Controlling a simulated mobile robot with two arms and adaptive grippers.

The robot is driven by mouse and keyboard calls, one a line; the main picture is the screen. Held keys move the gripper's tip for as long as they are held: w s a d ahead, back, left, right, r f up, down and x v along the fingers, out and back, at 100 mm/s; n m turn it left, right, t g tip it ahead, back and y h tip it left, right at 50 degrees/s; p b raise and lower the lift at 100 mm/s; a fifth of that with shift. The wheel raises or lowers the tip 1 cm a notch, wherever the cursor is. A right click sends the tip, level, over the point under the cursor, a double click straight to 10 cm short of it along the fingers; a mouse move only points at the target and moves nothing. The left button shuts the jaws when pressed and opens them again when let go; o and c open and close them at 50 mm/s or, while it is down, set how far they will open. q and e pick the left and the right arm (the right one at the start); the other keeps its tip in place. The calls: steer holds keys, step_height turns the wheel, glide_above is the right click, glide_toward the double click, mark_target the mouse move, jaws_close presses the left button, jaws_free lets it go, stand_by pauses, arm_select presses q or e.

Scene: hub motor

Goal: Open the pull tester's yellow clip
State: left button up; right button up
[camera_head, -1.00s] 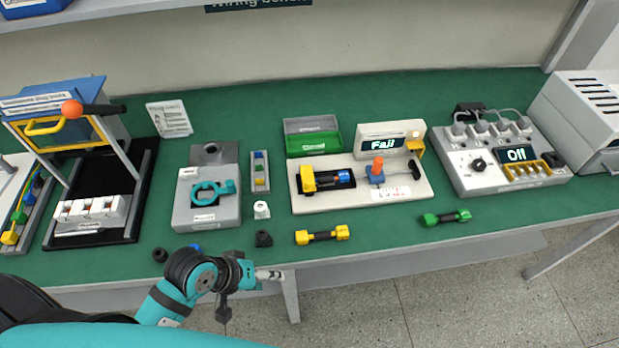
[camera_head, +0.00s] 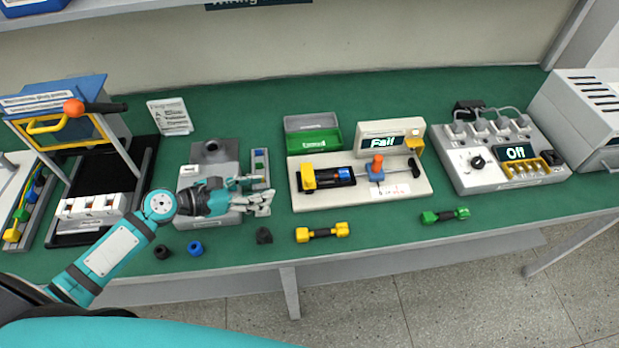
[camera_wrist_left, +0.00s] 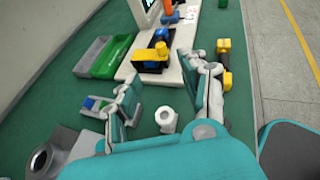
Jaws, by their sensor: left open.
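The pull tester (camera_head: 420,188) is a pale base with a display reading "Fail" at its back. Its yellow clip (camera_head: 308,178) stands at the left end of a black bed, beside a blue cylinder (camera_head: 344,175). Whether the clip is open or shut is too small to tell. In the left wrist view the yellow clip (camera_wrist_left: 150,54) shows beyond the fingers. My left gripper (camera_head: 258,190) is open and empty, left of the tester and apart from the clip. It also shows in the left wrist view (camera_wrist_left: 166,80). My right gripper is not in view.
Below the left gripper are a grey fixture (camera_head: 222,156) and a white ring (camera_wrist_left: 166,120). A green bin (camera_head: 315,141) stands behind the tester. A yellow-ended dumbbell (camera_head: 322,232) and a black ring (camera_head: 264,235) lie in front. Green mat is bare between the gripper and tester.

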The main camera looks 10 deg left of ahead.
mark_target(308, 179)
arm_select(q)
steer(key=p+x, duration=0.1)
steer(key=x, duration=1.4)
steer(key=shift+d+f, duration=0.1)
steer(key=shift+c, duration=0.3)
jaws_close()
